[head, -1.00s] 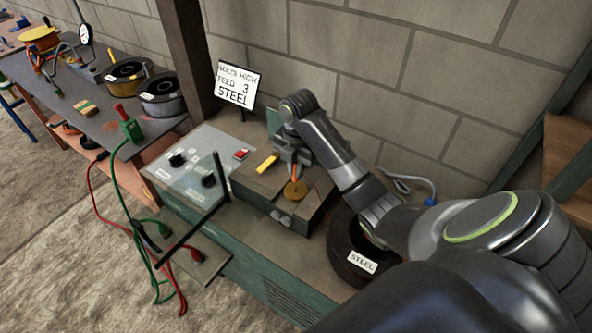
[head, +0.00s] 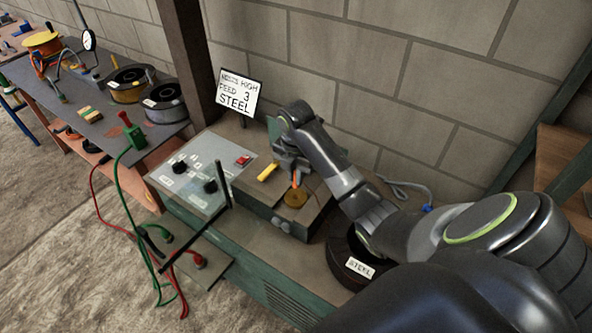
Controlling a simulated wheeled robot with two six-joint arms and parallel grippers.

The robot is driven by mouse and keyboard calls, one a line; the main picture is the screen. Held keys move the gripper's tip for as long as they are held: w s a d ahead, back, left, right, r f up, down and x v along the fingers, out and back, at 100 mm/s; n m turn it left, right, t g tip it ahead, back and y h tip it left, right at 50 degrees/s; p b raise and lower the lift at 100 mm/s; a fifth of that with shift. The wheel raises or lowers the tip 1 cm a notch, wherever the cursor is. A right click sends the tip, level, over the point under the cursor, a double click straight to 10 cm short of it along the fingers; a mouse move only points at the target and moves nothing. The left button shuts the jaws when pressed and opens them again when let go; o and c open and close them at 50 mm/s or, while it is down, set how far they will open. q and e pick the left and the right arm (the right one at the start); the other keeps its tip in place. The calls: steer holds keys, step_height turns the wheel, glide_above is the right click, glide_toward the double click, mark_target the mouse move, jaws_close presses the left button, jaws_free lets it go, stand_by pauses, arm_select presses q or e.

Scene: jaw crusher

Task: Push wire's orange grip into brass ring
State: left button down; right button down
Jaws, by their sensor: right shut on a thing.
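The brass ring (head: 295,198) lies on top of the dark feeder box near its front edge. The wire's orange grip (head: 296,180) stands upright just above the ring, below the fingers of my right gripper (head: 293,168). My right gripper is shut on the orange grip and points down over the box. Whether the grip's lower end touches the ring or has entered it is too small to tell. My left gripper is not in view.
The feeder box (head: 262,192) stands beside a control panel with knobs (head: 200,172). A yellow piece (head: 268,172) lies on the box. A black STEEL spool (head: 345,255) stands at right under my arm. A sign (head: 238,92) stands behind.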

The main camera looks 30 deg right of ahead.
mark_target(296, 187)
steer(key=shift+f+b, duration=0.4)
steer(key=shift+f, duration=0.95)
steer(key=shift+r, duration=0.1)
steer(key=shift+p, duration=0.5)
steer(key=shift+p, duration=0.5)
stand_by(0.6)
steer(key=shift+p, duration=0.45)
steer(key=shift+f+b, duration=0.65)
steer(key=shift+f, duration=0.65)
steer(key=c, duration=1.4)
jaws_free()
